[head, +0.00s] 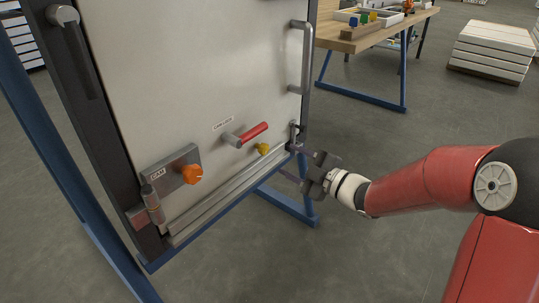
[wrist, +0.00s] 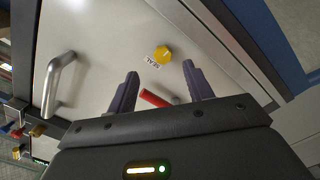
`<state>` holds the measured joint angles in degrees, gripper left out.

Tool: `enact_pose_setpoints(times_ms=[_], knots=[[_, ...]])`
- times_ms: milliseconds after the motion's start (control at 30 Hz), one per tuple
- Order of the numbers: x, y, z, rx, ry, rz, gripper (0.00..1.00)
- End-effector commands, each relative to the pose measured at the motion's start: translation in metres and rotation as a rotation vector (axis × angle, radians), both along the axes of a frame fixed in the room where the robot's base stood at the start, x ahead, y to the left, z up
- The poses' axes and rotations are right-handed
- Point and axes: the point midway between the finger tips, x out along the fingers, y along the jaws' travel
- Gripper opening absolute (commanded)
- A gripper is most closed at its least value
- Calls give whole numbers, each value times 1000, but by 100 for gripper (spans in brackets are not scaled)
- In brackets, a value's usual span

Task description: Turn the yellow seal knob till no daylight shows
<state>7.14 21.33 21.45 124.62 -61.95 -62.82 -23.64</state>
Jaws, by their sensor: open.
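The yellow seal knob (head: 263,149) sits low on the pale door panel (head: 200,75), below and right of a red-handled lever. In the wrist view the yellow knob (wrist: 163,54) is beside a SEAL label (wrist: 153,62), ahead of the gap between my fingertips. My gripper (head: 287,162) is open and empty at the panel's lower right corner, to the right of the knob and apart from it. In the wrist view my gripper (wrist: 161,70) shows both fingers spread with nothing between them. I cannot make out any daylight gap at the panel's lower edge.
The red lever (head: 252,133) sticks out close to the knob. An orange knob (head: 192,174) on a CAM plate is at left. A metal latch (head: 295,133) is near my fingers. A long handle (head: 306,55) is above. A workbench (head: 375,33) stands behind right.

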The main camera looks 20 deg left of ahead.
Motion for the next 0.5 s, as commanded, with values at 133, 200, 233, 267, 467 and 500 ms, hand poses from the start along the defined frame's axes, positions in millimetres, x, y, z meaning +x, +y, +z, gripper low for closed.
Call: enact_pose_setpoints(times_ms=[133, 200, 233, 267, 467, 500], knots=[[-2, 11, -1, 24, -12, 37, 51], [2, 19, -1, 25, -11, 37, 51], [3, 23, -1, 25, -12, 38, 51], [5, 28, -1, 24, -11, 38, 51], [18, 57, -1, 24, -10, 34, 51], [20, 62, -1, 24, -10, 33, 51]])
